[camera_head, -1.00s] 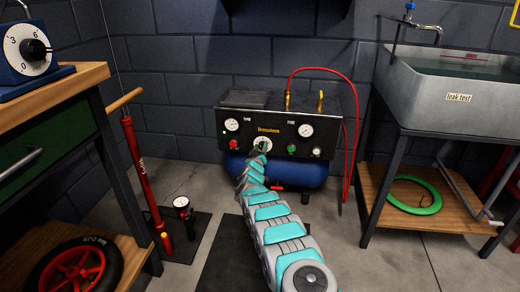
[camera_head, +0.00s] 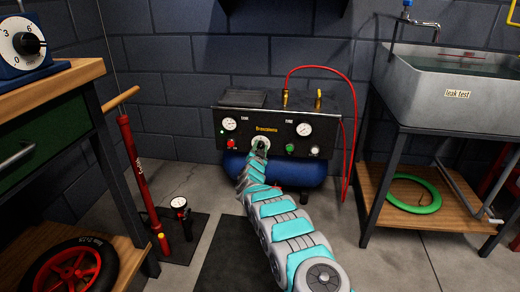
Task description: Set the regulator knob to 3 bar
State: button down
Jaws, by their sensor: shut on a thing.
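The regulator knob (camera_head: 262,140) is at the middle of the black compressor panel (camera_head: 275,150), below the yellow lettering, with a pale dial around it. My gripper (camera_head: 261,147) reaches up to it from below and is shut on the knob. My arm hides the lower part of the dial, and its scale is too small to read. The tank gauge (camera_head: 229,124) is at the panel's left and the other gauge (camera_head: 304,129) at its right; their readings are too small to tell.
A red hose (camera_head: 352,100) arches over the panel's right. A workbench (camera_head: 60,90) stands left, with a floor pump (camera_head: 135,170) beside it. A sink (camera_head: 450,90) stands right.

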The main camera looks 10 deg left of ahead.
jog(key=m, duration=0.3)
jog(key=m+b, duration=0.1)
jog(key=shift+d+f, duration=0.2)
jog(key=shift+f, duration=0.05)
jog(key=shift+m+b, duration=0.5)
jog(key=shift+m, duration=1.3)
jog(key=shift+c, duration=2.1)
grip_release()
jog(key=s, duration=0.7)
jog(key=shift+s+a, duration=0.15)
jog(key=shift+s, duration=0.25)
